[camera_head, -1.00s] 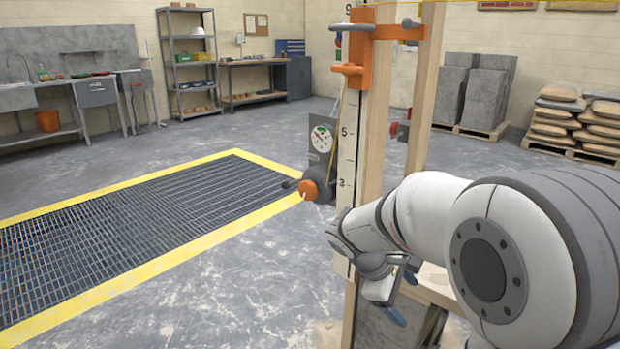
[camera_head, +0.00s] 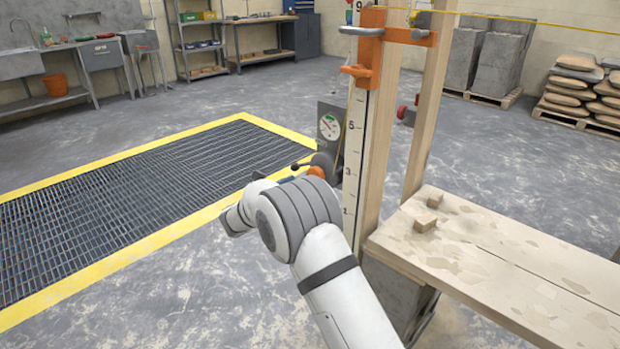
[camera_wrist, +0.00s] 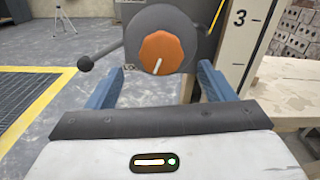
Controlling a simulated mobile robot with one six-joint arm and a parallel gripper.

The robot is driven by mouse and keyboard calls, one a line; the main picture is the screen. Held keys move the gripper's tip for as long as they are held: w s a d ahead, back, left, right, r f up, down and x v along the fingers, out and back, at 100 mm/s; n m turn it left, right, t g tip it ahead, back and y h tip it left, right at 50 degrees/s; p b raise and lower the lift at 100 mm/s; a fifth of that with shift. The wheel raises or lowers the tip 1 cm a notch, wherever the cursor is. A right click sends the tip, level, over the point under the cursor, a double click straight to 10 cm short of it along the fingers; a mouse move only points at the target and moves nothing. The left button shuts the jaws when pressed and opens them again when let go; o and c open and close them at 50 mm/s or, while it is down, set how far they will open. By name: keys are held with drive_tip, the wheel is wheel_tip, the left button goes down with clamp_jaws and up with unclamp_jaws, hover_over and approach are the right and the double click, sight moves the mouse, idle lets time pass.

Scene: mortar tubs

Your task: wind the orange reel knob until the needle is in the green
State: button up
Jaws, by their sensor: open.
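The orange reel knob (camera_wrist: 163,53) with its white pointer mark faces me in the wrist view, on a dark round reel hub with a crank arm and ball at its left. In the head view only a part of the orange knob (camera_head: 316,172) shows above my arm. The dial (camera_head: 330,127) with its needle sits on a grey plate above the reel; the needle's exact position is too small to tell. My gripper (camera_wrist: 161,78) is open, its two blue fingers on either side below the knob, with nothing between them. In the head view my arm hides it.
The numbered white staff (camera_head: 355,140) and wooden post stand right beside the reel. A plank bench (camera_head: 480,255) with small blocks is at the right. A yellow-edged floor grating (camera_head: 150,190) lies to the left. Bagged pallets stand at the back right.

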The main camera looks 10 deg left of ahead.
drive_tip(key=x, duration=0.5)
drive_tip(key=shift+d+b, duration=0.1)
drive_tip(key=shift+b, duration=0.2)
drive_tip(key=c, duration=0.9)
drive_tip(key=shift+c, duration=0.5)
drive_tip(key=shift+m+b, duration=0.35)
drive_tip(key=shift+m, duration=0.05)
